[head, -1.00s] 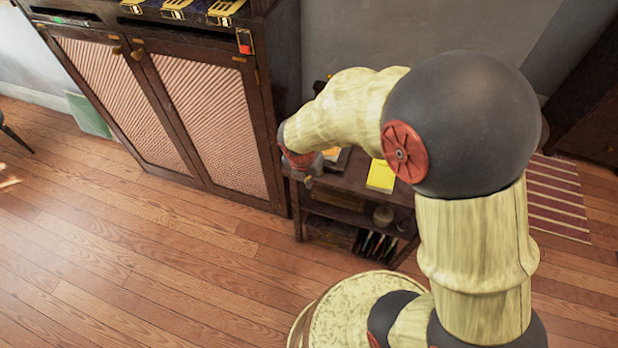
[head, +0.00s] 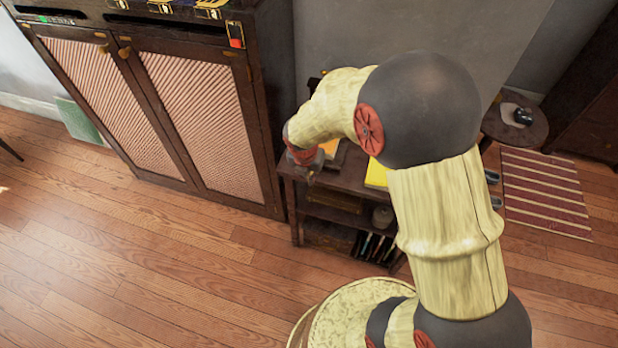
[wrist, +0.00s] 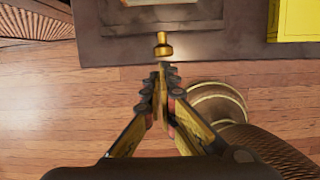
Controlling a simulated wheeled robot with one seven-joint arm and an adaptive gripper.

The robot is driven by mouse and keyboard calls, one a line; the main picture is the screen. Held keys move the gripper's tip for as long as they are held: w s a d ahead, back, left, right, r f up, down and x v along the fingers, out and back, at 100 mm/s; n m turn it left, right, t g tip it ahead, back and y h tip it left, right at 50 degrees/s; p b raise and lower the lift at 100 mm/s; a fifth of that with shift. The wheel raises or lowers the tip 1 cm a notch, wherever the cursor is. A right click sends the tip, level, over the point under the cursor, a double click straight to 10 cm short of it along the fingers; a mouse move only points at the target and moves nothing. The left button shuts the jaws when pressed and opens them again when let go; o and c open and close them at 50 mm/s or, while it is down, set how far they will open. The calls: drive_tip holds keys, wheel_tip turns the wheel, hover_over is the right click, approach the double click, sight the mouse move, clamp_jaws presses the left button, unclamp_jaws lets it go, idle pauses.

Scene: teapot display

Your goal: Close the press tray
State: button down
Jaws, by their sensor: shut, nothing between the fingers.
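What seems to be the press tray (wrist: 196,27) is a dark, flat piece at the top of the wrist view, on the small dark table (wrist: 95,50). A brass knob (wrist: 162,46) projects from its near side toward the table's front edge. My gripper (wrist: 162,70) is shut and empty, its fingertips just short of the knob, around the table's edge. I cannot tell whether they touch. In the head view my gripper (head: 314,168) is at the left end of the small table, and my arm hides much of the tabletop. How far the tray stands out is not clear.
A yellow item (wrist: 298,20) lies on the table to the right, also in the head view (head: 376,173). A tall cabinet (head: 200,120) with ribbed doors stands left. A round side table (head: 535,128) and striped rug (head: 545,190) are at right. Wooden floor is clear at front left.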

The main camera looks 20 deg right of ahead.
drive_tip(key=w+d+p, duration=0.2)
drive_tip(key=w+p, duration=0.1)
drive_tip(key=w+d+p, duration=0.3)
drive_tip(key=w+p, duration=0.1)
drive_tip(key=w+d+p, duration=0.3)
drive_tip(key=w, duration=0.1)
drive_tip(key=shift+r+p, duration=0.15)
drive_tip(key=shift+p, duration=0.25)
drive_tip(key=shift+w+d+p, duration=0.5)
drive_tip(key=shift+w+d, duration=0.1)
drive_tip(key=shift+w, duration=0.25)
drive_tip(key=shift+a, duration=0.1)
